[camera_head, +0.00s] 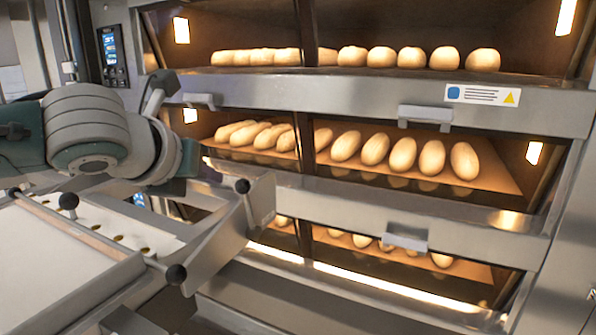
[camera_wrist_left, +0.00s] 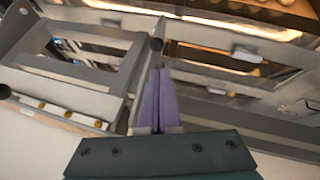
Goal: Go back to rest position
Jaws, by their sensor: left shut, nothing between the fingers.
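My left arm (camera_head: 95,140) comes in from the left in the head view, in front of the deck oven (camera_head: 360,120). Its fingers are hard to make out there. In the left wrist view my left gripper (camera_wrist_left: 160,74) shows two purple fingers pressed together, with nothing between them. It is over a pale surface, with oven fronts and a metal frame beyond. My right gripper is in neither view.
The oven has several decks of bread behind glass, with handles (camera_head: 425,116) sticking out. A metal loader frame with black knobs (camera_head: 242,186) and a pale board (camera_head: 60,265) stands close below my left arm. A control panel (camera_head: 111,50) is at the upper left.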

